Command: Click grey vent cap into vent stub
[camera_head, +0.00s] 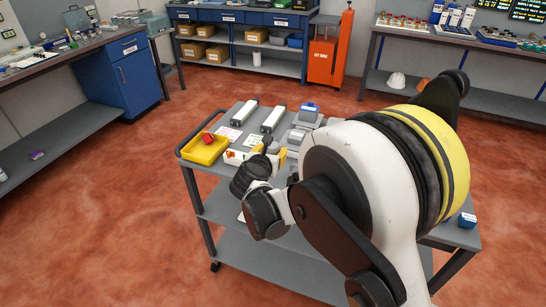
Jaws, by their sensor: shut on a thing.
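My gripper (270,148) is over the cart top (222,118), past my dark wrist. It is small here and partly hidden by my own arm. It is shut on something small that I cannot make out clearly. A white housing (235,157) with orange-red marks lies just left of it, close by or touching. Some yellow shows beside the fingers. I cannot pick out the grey vent cap or the vent stub at this size. Grey blocks (297,136) sit right of the gripper.
A yellow tray (205,151) holding a red piece (208,138) stands at the cart's left. Two long white-topped units (243,112) and a blue-topped box (308,112) stand at the back. A small blue box (467,220) is at the right end. My arm hides much of the cart.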

